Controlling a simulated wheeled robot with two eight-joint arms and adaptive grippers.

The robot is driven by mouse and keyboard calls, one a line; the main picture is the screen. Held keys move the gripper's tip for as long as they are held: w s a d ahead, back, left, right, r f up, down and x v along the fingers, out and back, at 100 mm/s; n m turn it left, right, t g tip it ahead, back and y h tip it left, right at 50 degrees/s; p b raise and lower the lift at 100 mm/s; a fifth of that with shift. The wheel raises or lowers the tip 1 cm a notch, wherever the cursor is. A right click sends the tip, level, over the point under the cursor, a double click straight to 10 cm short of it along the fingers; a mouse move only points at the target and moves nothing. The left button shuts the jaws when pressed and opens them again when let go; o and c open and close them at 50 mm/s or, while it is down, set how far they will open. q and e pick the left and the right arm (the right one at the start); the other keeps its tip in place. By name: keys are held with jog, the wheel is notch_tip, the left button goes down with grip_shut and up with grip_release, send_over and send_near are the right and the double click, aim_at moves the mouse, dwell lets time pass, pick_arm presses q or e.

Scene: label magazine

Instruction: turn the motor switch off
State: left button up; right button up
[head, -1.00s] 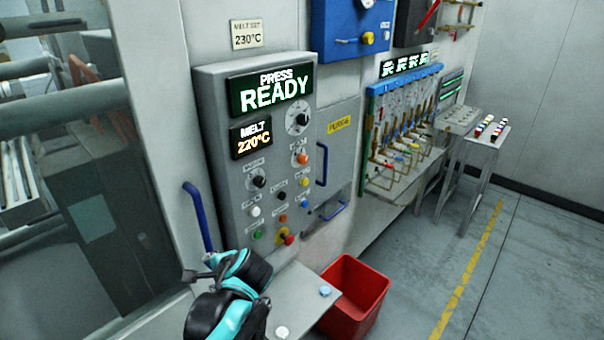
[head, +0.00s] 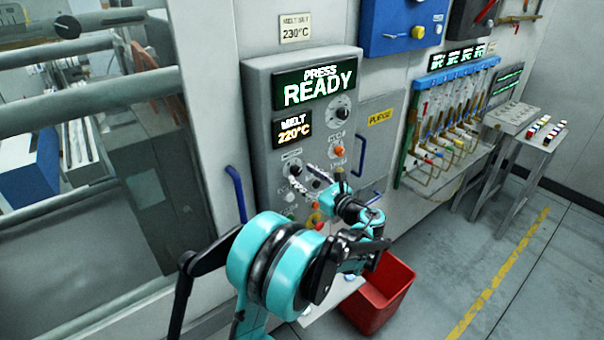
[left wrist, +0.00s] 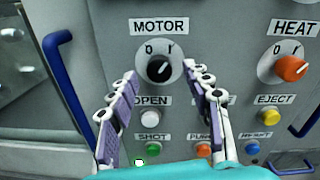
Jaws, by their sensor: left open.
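The motor switch (left wrist: 159,68) is a black knob with a white pointer on a round plate, under a MOTOR label and between marks 0 and I. In the left wrist view its pointer leans up and right, toward the I side. My left gripper (left wrist: 159,82) is open and empty, its two fingers spread below and either side of the knob. I cannot see contact with it. In the head view my left arm reaches the press panel (head: 258,100) and partly covers its lower controls. My right gripper is out of view.
The orange HEAT knob (left wrist: 291,68) is right of the motor switch. Below are the white OPEN button (left wrist: 150,117), yellow EJECT button (left wrist: 268,115) and green SHOT button (left wrist: 153,149). A blue handle (left wrist: 66,85) stands at left. A red bin (head: 380,300) is below the panel.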

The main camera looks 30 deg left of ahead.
pick_arm(q)
jog(key=shift+x, duration=1.3)
grip_shut()
